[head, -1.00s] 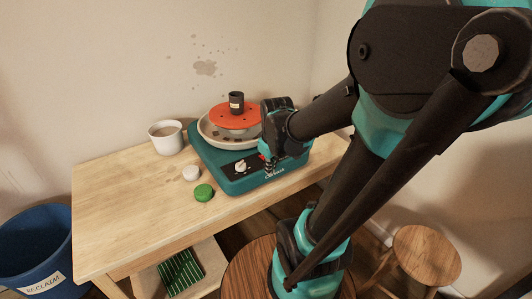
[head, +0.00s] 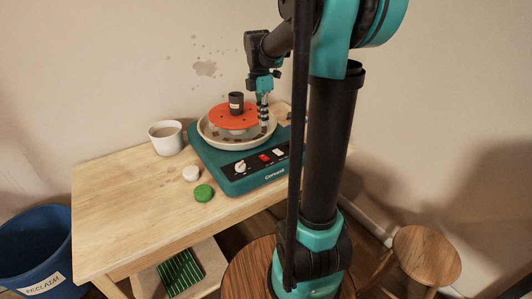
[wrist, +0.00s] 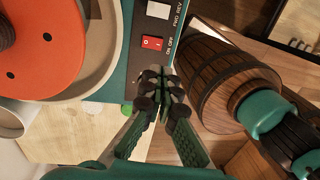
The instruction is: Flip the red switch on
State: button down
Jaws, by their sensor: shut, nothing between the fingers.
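The red switch (head: 265,157) is on the dark front panel of the teal pottery wheel (head: 240,184), between a white knob (head: 240,167) and a white switch (head: 278,152). In the wrist view the red switch (wrist: 152,43) shows beside ON/OFF lettering, clear of the fingers; I cannot tell which way it is tipped. My gripper (head: 264,124) is shut and empty, pointing down above the right side of the wheel's pan, behind the panel in the head view. In the wrist view the closed fingertips (wrist: 160,76) appear below the switch, apart from it.
The orange wheel head (head: 232,116) bears a dark cup (head: 236,103) inside the pale splash pan (head: 205,132). A white mug (head: 166,138), a white lump (head: 191,174) and a green disc (head: 203,193) sit on the wooden table (head: 115,205). The table's left part is clear.

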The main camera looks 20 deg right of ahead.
aim_at(267, 159)
dwell(0.3)
jog(key=f, duration=0.4)
jog(key=s+f, duration=0.1)
jog(key=f, duration=0.8)
jog(key=shift+s+d+f, duration=0.25)
jog(key=shift+s+f, duration=0.05)
jog(key=shift+f, duration=0.1)
